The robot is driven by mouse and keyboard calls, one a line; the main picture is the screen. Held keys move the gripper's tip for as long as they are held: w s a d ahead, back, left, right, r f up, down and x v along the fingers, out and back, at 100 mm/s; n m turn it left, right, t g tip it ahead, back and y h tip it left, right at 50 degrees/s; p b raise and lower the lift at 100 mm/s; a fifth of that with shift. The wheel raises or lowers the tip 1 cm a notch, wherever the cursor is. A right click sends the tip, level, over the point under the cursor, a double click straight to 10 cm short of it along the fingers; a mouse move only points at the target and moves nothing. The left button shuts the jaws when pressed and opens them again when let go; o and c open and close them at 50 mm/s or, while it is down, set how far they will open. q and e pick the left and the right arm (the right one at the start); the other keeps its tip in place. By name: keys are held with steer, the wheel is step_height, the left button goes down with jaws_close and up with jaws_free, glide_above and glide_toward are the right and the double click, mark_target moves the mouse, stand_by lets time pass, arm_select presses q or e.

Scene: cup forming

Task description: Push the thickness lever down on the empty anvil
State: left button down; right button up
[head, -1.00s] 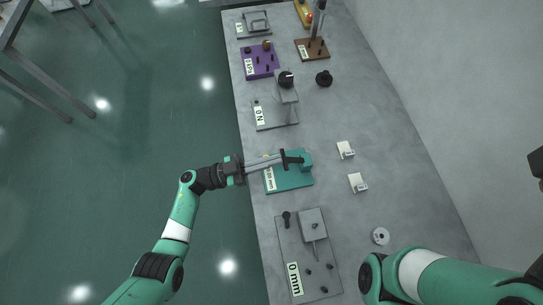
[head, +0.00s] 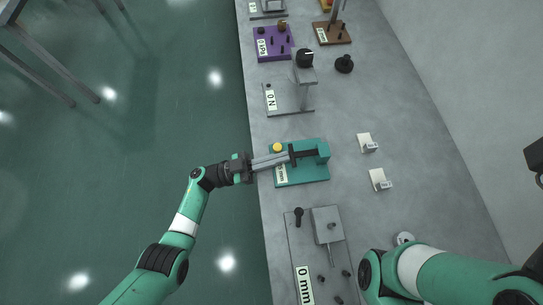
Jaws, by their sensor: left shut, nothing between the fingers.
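The thickness gauge is a teal plate (head: 312,173) with a teal block (head: 323,153) at its right end and a mm label partly covered by my gripper. A dark bar (head: 305,153) runs from the block toward my left gripper. A yellow knob (head: 277,148) shows just above the fingers; I cannot tell whether it belongs to the lever. My left gripper (head: 287,156) is shut and empty, reaching in from the left over the plate. Its tips are at the dark bar's near end; contact is unclear. The anvil gap is hidden. My right gripper is out of view.
A grey 0 mm plate (head: 308,245) with a square block lies below the gauge. A grey stand (head: 290,98) is above it. Two small pale blocks (head: 367,143) (head: 380,179) lie to the right. My right forearm covers the table's lower right.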

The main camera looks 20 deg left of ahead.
arm_select(q)
steer(key=shift+d+f, duration=0.1)
steer(key=shift+d, duration=0.1)
steer(key=shift+a, duration=0.15)
steer(key=shift+s+a+f, duration=0.1)
steer(key=shift+a+f, duration=0.05)
steer(key=shift+f, duration=0.05)
steer(key=v, duration=1.1)
steer(key=shift+a+r+b, duration=0.15)
steer(key=shift+a+b, duration=0.05)
steer(key=shift+b, duration=0.2)
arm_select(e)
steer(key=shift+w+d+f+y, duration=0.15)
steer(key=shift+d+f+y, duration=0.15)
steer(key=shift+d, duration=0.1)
